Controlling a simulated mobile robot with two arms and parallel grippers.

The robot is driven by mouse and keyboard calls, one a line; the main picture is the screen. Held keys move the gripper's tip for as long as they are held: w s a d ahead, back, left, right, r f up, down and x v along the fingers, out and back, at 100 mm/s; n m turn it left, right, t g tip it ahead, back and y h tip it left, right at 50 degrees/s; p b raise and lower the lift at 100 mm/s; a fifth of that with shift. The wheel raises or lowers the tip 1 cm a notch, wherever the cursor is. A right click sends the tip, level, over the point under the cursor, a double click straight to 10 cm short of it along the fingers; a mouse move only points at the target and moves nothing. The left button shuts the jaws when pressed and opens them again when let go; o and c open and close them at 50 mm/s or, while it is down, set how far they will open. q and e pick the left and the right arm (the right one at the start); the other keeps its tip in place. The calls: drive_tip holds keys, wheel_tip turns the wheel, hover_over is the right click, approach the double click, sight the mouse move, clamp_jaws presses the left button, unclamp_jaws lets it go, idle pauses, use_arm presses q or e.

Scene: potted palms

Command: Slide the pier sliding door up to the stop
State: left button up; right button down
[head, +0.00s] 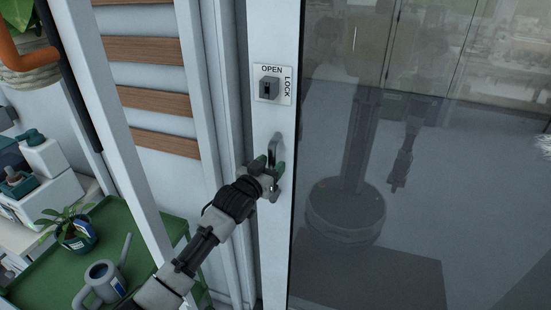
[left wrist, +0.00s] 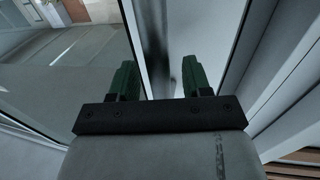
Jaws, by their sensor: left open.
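The sliding door (head: 430,225) fills the right of the head view, a dark glass panel with a white upright frame on its left edge. A grey metal handle (head: 272,149) sits on that frame, partly hidden by my gripper. My left gripper (head: 274,168) is at the handle with its green fingers apart. In the left wrist view the two fingers (left wrist: 159,80) stand open, with a grey upright bar (left wrist: 156,40) between them in the picture; I cannot tell whether they touch it. My right gripper is not in view.
A lock plate (head: 271,84) marked OPEN and LOCK is above the handle. At the left, a green table (head: 125,225) holds a watering can (head: 103,280) and a small potted plant (head: 75,230). White posts and wooden slats (head: 150,98) stand left of the door. The glass shows reflections.

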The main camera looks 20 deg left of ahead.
use_arm(q)
drive_tip(key=shift+x, duration=1.4)
clamp_jaws()
